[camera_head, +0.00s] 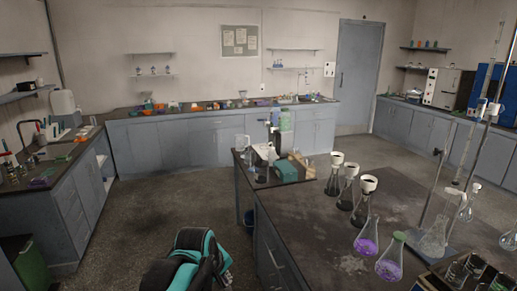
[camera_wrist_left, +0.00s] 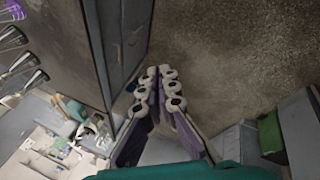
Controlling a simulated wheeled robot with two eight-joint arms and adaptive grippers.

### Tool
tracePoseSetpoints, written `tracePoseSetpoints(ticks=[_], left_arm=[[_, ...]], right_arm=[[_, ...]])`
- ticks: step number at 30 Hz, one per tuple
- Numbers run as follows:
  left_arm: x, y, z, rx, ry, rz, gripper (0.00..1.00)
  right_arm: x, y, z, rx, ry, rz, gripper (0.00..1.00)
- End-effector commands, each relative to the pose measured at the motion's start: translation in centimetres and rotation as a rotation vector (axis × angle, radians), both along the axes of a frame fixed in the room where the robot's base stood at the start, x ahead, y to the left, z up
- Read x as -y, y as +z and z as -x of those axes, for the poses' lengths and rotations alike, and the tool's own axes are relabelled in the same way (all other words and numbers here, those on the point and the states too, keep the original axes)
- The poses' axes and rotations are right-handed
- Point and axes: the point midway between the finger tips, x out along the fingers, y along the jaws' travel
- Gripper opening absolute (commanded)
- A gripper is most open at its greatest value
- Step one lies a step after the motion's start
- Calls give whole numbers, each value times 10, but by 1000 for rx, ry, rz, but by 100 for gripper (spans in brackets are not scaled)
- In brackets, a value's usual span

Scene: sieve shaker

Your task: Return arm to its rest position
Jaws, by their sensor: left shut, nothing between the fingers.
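My left arm, teal and black, comes up at the bottom of the head view, left of the island bench. My left gripper (camera_head: 226,274) is partly hidden there beside the arm's teal cover. In the left wrist view the left gripper (camera_wrist_left: 161,72) shows its pale, jointed fingers close together at the tips, with nothing between them. It hangs over bare floor beside the bench's cabinet side, apart from the bench. My right gripper is not in view.
The dark island bench (camera_head: 310,235) carries flasks with purple liquid (camera_head: 366,240), funnel-topped flasks (camera_head: 348,190), a stand and a teal box (camera_head: 286,171). Grey counters line the walls. The speckled floor (camera_head: 165,205) at left is clear.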

Motion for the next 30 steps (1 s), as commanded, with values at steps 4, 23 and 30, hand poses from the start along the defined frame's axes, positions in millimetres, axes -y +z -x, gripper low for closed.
tracePoseSetpoints(ticks=[4, 23, 30], left_arm=[[-34, 2, 61, 91, -194, -135, 0], [-86, -44, 173, 244, -640, -508, 0], [-85, -44, 173, 244, -639, -506, 0]], right_arm=[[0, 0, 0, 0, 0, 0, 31], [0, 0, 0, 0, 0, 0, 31], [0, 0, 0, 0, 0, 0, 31]])
